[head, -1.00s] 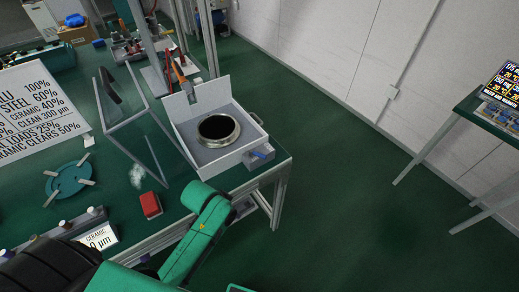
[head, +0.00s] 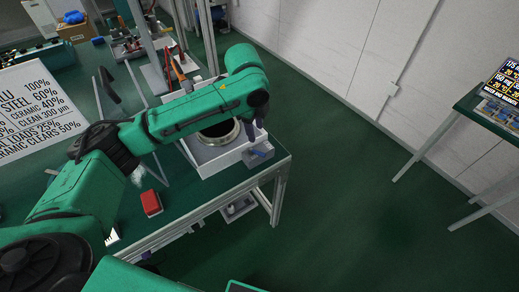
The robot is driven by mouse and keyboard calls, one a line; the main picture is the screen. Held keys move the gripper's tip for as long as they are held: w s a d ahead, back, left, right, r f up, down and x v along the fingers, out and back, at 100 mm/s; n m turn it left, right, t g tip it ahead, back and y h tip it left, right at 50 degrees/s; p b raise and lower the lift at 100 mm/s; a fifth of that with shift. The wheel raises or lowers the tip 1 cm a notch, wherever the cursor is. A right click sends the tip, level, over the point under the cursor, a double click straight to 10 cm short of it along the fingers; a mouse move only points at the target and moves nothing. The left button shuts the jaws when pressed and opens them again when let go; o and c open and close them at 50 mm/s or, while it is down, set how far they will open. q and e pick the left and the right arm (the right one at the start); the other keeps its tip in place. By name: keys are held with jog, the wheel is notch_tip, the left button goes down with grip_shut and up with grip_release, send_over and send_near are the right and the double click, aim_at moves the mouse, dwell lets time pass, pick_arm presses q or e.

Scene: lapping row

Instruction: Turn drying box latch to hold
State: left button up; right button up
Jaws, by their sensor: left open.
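The drying box (head: 212,160) is a white open box near the right end of the green bench. A round metal-rimmed dark opening (head: 222,138) shows inside it, partly covered by my left arm. My left gripper (head: 254,131) points down just above and behind the latch, open. I cannot tell whether its fingertips touch the box wall. The box's raised lid is mostly hidden behind my arm. My right gripper is not in view.
A red block (head: 151,203) lies on the bench (head: 183,199) left of the box. A clear framed shield stands behind my arm. A printed sign (head: 38,100) is at the left. Open floor (head: 350,190) lies right of the bench; a second table (head: 495,117) stands far right.

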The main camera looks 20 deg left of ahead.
aim_at(260, 153)
pick_arm(q)
jog(key=w+f, duration=0.1)
jog(key=f, duration=0.7)
jog(key=w+f, duration=0.1)
jog(key=f, duration=0.3)
jog(key=shift+w+d+f+p, duration=0.3)
jog(key=shift+p, duration=0.05)
jog(key=shift+c, duration=0.4)
grip_shut()
